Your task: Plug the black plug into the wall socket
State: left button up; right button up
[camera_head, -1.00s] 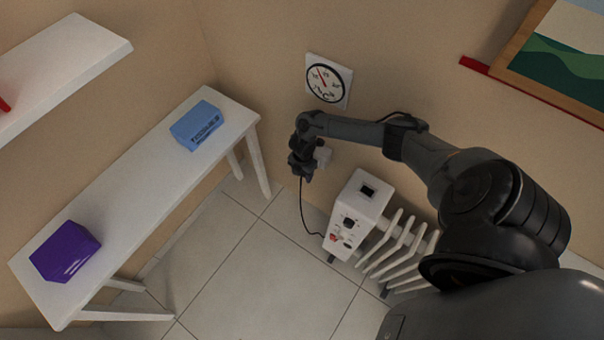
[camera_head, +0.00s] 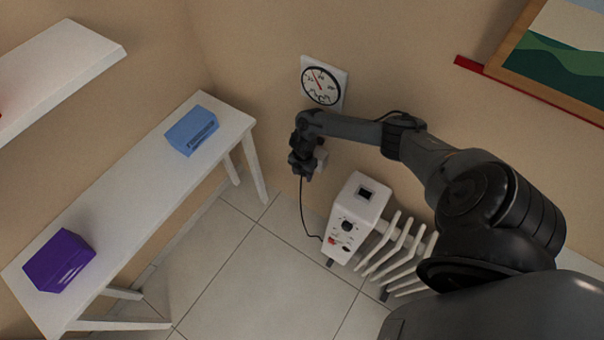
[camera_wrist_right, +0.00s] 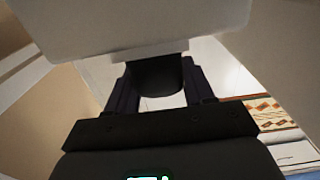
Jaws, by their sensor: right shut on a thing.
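The black plug (camera_wrist_right: 156,78) is between the two fingers of my right gripper (camera_wrist_right: 160,88), which is shut on it in the right wrist view. A white block, likely the wall socket (camera_wrist_right: 150,25), fills the top of that view, right beyond the plug. I cannot tell whether the plug is inside it or only close to it. In the head view my right gripper (camera_head: 302,165) points down near the wall, beside the small white socket (camera_head: 321,159), partly hidden. The black cord (camera_head: 302,208) hangs from the gripper to the heater. My left gripper is out of view.
A white heater (camera_head: 354,212) with ribs stands on the tiles below my right arm. A round dial gauge (camera_head: 321,85) hangs above the gripper. A white bench (camera_head: 140,180) at left carries a blue box (camera_head: 191,131) and a purple box (camera_head: 59,261). Floor between is clear.

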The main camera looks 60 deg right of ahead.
jog(key=shift+d, duration=0.1)
jog(key=o, duration=1.2)
